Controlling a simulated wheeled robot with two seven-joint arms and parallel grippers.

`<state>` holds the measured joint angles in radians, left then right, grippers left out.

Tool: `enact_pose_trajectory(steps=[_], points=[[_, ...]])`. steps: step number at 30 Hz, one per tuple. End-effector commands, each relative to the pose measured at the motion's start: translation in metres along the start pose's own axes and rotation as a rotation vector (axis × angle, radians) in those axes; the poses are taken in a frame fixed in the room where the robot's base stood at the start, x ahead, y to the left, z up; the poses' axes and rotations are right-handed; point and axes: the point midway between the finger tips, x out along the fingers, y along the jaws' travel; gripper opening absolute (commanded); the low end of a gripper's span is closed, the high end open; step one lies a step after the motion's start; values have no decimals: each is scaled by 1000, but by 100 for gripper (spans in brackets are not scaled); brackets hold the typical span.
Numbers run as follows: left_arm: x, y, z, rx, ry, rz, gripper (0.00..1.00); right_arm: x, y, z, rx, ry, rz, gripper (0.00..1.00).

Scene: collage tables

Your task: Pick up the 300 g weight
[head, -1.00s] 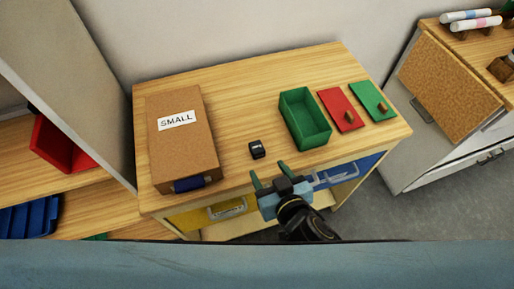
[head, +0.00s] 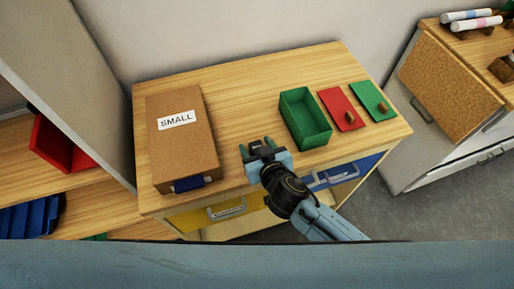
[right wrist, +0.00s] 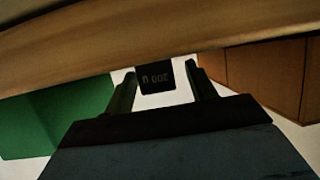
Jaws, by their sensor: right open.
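The weight is a small black block with pale lettering (right wrist: 156,77) that appears upside down in the right wrist view and seems to read 300 g. My right gripper (head: 256,147) is open over the table near its front edge. In the right wrist view, its two fingers (right wrist: 161,80) stand on either side of the weight, with gaps showing between fingers and block. In the head view the gripper mostly hides the weight. My left gripper is not in view.
On the wooden table (head: 240,90), a cardboard box labelled SMALL (head: 183,150) stands left and an open green box (head: 304,120) right. A red lid (head: 337,105) and a green lid (head: 370,95) lie farther right. The table behind the gripper is clear.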

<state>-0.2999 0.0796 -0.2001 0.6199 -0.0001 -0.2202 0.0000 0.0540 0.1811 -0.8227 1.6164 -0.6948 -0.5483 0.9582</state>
Motion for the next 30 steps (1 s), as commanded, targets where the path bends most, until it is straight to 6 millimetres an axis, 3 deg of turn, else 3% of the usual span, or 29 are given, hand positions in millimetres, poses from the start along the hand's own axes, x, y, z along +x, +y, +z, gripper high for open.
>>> enact_pose_trajectory(steps=[4, 17, 25, 30], points=[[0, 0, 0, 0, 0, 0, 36, 0, 0, 0, 0, 0, 0, 56], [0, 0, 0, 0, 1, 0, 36, 0, 0, 0, 0, 0, 0, 0], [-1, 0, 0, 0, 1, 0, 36, -2, 0, -4, 1, 4, -1, 0], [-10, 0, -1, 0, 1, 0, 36, -12, 0, -28, 2, 6, -1, 0]])
